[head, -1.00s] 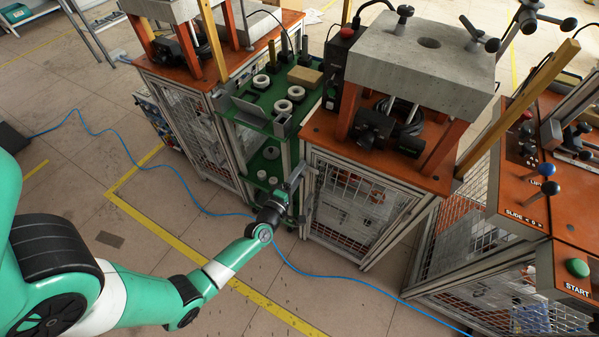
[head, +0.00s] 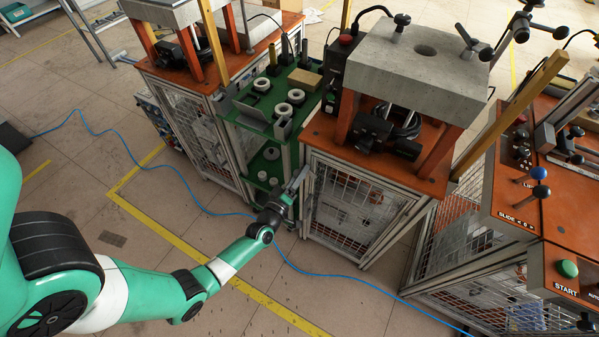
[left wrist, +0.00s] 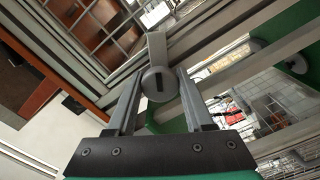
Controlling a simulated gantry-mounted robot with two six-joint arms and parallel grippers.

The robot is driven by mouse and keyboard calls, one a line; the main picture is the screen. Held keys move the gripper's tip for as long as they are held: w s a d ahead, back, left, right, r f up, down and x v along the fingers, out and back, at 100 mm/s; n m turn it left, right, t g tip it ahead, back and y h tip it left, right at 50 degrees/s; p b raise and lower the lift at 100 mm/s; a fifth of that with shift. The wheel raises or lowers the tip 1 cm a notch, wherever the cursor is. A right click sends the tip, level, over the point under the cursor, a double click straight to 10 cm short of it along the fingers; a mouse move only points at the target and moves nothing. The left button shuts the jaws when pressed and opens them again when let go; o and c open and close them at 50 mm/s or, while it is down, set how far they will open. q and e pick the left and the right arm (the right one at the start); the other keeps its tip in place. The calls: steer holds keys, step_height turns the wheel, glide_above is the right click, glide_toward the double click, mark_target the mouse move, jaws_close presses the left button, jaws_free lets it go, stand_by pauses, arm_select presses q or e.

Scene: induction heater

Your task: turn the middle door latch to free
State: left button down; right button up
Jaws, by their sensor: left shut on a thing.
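The middle door latch (left wrist: 157,82) shows in the left wrist view as a round grey knob with a dark slot and a flat lever (left wrist: 157,49) pointing up the picture. My left gripper (left wrist: 160,73) has one finger on each side of the latch and is shut on it. In the head view, my left gripper (head: 297,184) is at the upper left edge of the middle mesh door (head: 350,210), which looks closed. The latch is too small and covered to make out there. My right gripper is not in view.
A green rack (head: 259,170) with white rings stands just left of the door. The orange-topped middle cabinet (head: 322,127) carries a grey block (head: 420,65). A control desk (head: 570,215) is at the right. A blue cable (head: 330,272) crosses the open floor in front.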

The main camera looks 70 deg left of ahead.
arm_select(q)
steer(key=m+p, duration=0.2)
steer(key=m, duration=0.4)
steer(key=shift+r+m, duration=0.1)
steer(key=shift+m, duration=0.2)
steer(key=m+p, duration=0.1)
steer(key=m, duration=0.4)
stand_by(0.4)
steer(key=shift+c, duration=1.5)
jaws_free()
steer(key=shift+s+d, duration=0.1)
steer(key=p+v, duration=0.3)
steer(key=v, duration=0.8)
steer(key=shift+s+p, duration=0.2)
steer(key=shift+p, duration=0.2)
